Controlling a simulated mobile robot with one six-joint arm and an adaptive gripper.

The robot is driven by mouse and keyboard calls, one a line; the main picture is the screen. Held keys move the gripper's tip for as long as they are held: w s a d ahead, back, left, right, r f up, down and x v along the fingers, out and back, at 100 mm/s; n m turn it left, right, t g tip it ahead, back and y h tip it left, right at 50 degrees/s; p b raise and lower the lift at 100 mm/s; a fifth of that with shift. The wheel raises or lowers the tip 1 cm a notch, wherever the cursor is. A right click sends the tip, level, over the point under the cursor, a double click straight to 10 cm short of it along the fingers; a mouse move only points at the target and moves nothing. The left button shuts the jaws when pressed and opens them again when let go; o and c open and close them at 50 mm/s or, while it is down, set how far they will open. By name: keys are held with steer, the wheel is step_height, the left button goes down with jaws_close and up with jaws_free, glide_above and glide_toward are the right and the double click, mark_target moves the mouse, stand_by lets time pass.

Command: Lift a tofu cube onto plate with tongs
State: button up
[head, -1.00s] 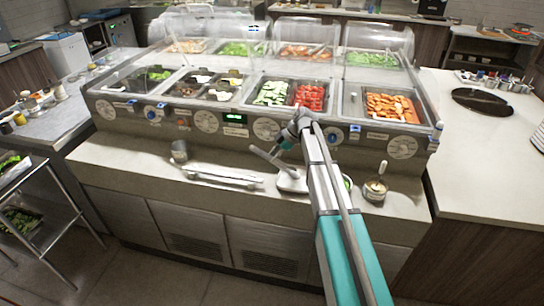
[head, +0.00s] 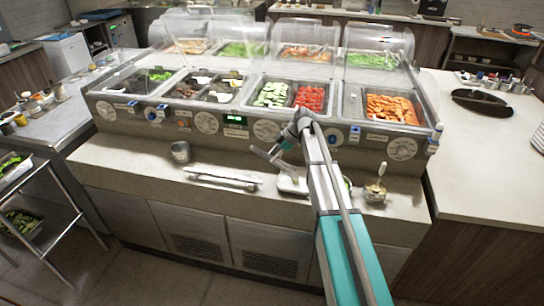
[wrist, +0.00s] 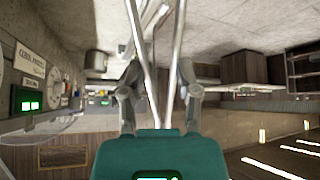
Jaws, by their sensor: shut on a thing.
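My gripper (head: 287,143) is over the front counter of the serving station, at the end of my outstretched arm. In the wrist view, its fingers (wrist: 160,88) are closed around the metal tongs (wrist: 137,30), whose two long arms run up and away from it. In the head view, the tongs (head: 263,155) show as thin grey bars beside the gripper, tilted above the counter. A white plate (head: 290,186) lies on the counter below, partly hidden by my arm and the tongs. I cannot make out a tofu cube in either view.
Food wells with cucumber (head: 272,94), red pieces (head: 310,97) and orange pieces (head: 393,108) lie behind the gripper, under clear guards. A long metal object (head: 222,178) and a metal cup (head: 180,151) are on the counter left. A small pot (head: 375,191) stands right of my arm.

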step_height(320, 180, up, 9)
steer(key=p, duration=0.8)
steer(key=shift+r+p, duration=0.2)
steer(key=shift+p, duration=0.15)
